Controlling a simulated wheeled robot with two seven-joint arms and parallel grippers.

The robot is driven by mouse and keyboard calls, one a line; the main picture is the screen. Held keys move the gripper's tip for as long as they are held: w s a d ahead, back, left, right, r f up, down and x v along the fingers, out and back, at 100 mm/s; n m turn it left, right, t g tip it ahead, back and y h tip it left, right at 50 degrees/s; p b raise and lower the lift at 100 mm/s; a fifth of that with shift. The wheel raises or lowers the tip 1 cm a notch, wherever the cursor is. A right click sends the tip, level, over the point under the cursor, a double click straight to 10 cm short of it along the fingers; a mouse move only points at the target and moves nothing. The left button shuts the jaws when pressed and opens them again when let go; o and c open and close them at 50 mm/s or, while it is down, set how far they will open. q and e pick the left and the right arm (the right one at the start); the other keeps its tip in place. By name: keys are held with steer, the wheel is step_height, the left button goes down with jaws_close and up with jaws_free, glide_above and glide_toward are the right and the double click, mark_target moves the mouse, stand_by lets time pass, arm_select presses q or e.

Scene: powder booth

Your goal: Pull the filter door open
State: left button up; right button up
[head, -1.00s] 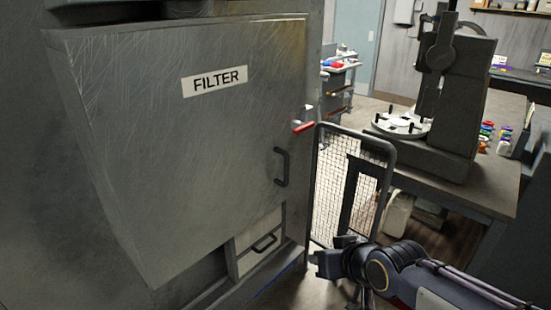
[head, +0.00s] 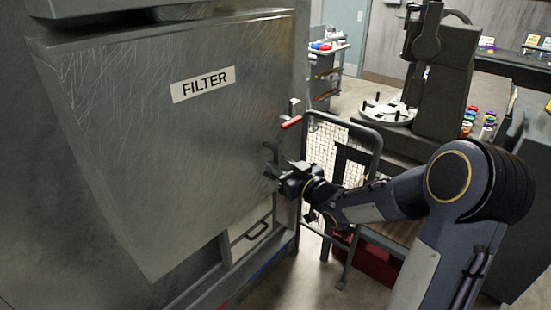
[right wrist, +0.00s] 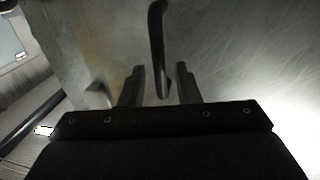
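The filter door (head: 165,130) is a large scratched grey metal panel with a white FILTER label (head: 203,84). In the right wrist view the handle (right wrist: 157,45) runs down between the two fingers of my right gripper (right wrist: 158,88), with gaps on both sides. The fingers are open and not clamped on it. My left gripper is out of view.
A red-handled latch (head: 291,121) sits on the frame right of the door. A drawer (head: 250,235) with a dark handle is below. A wire mesh cart (head: 325,145) stands close behind my right arm, beside a workbench with a dark machine (head: 441,85).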

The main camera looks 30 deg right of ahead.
steer(key=shift+w+a, duration=0.25)
steer(key=shift+w, duration=1)
jaws_close()
